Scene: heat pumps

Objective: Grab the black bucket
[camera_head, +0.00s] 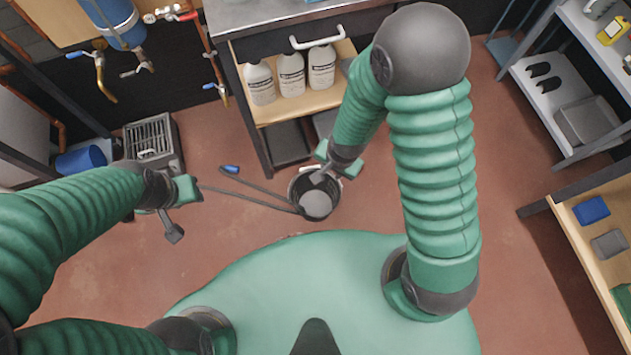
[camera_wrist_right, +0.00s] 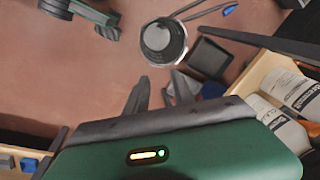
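The black bucket (camera_head: 296,188) stands on the reddish floor in front of the workbench, with a pale grey inside. In the right wrist view the bucket (camera_wrist_right: 182,50) lies beyond the fingertips, apart from them. My right gripper (camera_head: 318,178) overlaps the bucket's rim in the head view. In the right wrist view my right gripper (camera_wrist_right: 160,88) has its two dark fingers spread with nothing between them. My left gripper (camera_head: 173,232) hangs over the floor to the left of the bucket, holding nothing visible. Its finger gap is unclear.
A dark hose (camera_head: 255,183) with a blue end lies by the bucket. A workbench (camera_head: 268,100) with several white bottles (camera_head: 291,75) stands behind. Shelves (camera_head: 555,140) stand at the right. Floor between bucket and right shelves is clear.

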